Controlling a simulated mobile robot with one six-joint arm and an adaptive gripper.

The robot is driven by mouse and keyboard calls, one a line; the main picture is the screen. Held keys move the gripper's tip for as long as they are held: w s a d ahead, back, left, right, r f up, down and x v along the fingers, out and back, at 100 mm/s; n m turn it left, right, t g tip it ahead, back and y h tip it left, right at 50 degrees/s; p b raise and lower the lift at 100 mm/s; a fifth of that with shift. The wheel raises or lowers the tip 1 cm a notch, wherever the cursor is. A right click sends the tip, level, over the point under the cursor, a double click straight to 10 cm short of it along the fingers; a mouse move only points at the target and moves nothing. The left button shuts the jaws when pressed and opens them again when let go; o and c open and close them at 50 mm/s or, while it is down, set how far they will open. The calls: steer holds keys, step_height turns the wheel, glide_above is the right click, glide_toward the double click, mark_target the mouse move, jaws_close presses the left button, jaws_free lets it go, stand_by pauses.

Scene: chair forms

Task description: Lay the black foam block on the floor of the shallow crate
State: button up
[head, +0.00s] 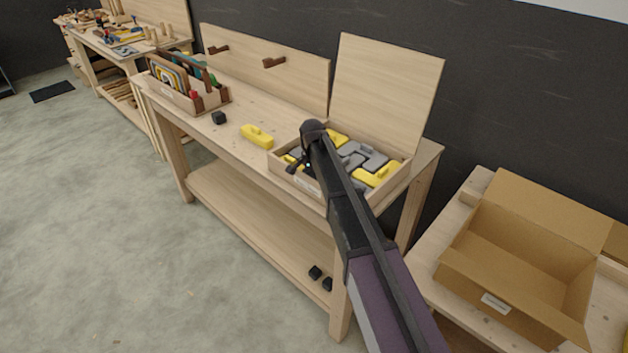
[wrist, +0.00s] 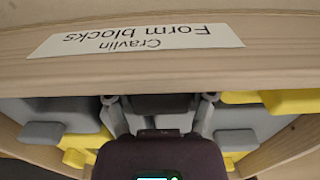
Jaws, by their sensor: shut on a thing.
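The shallow wooden crate (head: 309,187) stands on the workbench, holding grey and yellow form blocks. Its label, "Cravlin Form blocks", shows upside down in the wrist view (wrist: 135,40). My gripper (head: 307,168) is down at the crate's near side. In the wrist view its fingers (wrist: 159,108) are spread on both sides of a dark grey block (wrist: 160,102) and shut on it, among the other blocks. My gripper's body hides part of this block. A small black block (head: 219,117) lies on the bench, left of the crate and apart from my gripper.
A yellow block (head: 257,136) lies on the bench left of the crate. A wooden box (head: 180,97) of coloured arches stands further left. Two black blocks (head: 315,272) are on the lower shelf. An open cardboard box (head: 515,275) is at the right.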

mark_target(313, 175)
steer(key=o, duration=0.7)
steer(key=shift+f, duration=0.1)
steer(key=shift+o, duration=0.2)
step_height(313, 175, up, 12)
steer(key=p, duration=1.2)
stand_by(0.7)
steer(key=s+d+n, duration=0.7)
steer(key=s+d, duration=1.7)
steer(key=s, duration=0.2)
steer(key=shift+s+d+n, duration=0.3)
steer(key=shift+s, duration=0.1)
